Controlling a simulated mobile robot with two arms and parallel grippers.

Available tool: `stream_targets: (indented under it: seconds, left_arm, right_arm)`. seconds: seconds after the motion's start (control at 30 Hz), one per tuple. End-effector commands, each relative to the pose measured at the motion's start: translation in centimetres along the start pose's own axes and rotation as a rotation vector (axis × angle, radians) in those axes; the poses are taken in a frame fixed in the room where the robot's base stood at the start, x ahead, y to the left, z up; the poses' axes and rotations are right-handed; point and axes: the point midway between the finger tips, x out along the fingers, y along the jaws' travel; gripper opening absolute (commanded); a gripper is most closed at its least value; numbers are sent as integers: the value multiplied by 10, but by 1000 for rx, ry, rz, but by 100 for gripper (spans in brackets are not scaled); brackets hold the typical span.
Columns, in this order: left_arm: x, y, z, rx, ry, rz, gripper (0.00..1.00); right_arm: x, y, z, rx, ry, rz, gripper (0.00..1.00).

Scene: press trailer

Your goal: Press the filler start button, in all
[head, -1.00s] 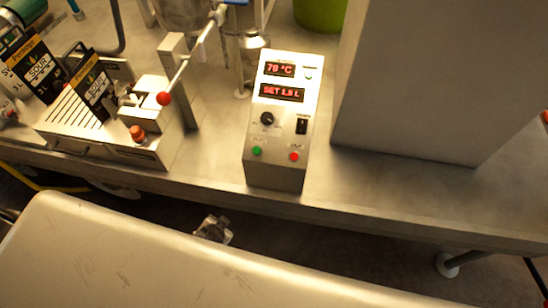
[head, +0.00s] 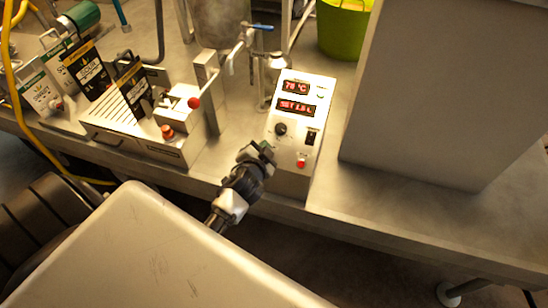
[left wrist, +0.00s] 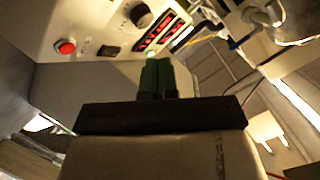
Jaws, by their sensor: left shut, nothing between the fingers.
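The filler's control box (head: 292,183) stands on the steel bench, with two red displays, a dark knob (head: 281,129), a black switch (head: 311,136) and a red button (head: 301,163). The green button at its lower left is hidden behind my left gripper (head: 264,148). That gripper is shut and empty, its green-tipped fingers just in front of the box's left side; contact cannot be told. In the left wrist view, its closed fingers (left wrist: 153,62) lie beside the displays. The knob (left wrist: 140,15) and red button (left wrist: 66,47) show there; I cannot make out the green button.
A large grey cabinet (head: 430,100) stands right of the box. Left of it is a clamp press (head: 150,140) with a red-knobbed lever and black pouches (head: 86,69). A tap with a blue handle (head: 257,27) and a green bucket (head: 344,28) are behind.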

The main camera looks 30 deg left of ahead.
Motion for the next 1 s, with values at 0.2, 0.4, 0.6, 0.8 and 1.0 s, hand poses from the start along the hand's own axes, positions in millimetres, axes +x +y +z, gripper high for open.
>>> stream_targets:
  seconds: [0.2, 0.4, 0.6, 0.8, 1.0]
  left_arm:
    - [0, 0, 0, 0, 0, 0, 0]
    - [4, 5, 5, 1, -1, 1, 0]
    - [22, 19, 19, 2, 0, 1, 0]
    - [42, 34, 34, 1, 0, 2, 0]
    - [56, 43, 43, 0, -1, 2, 0]
  right_arm:
    - [0, -4, -2, 2, 3, -5, 43]
    - [8, -5, -2, 2, 4, -6, 43]
    - [33, -5, 0, 2, 4, -5, 43]
    - [60, -4, 3, 1, 3, -3, 43]
    - [75, -2, 5, 0, 2, -1, 43]
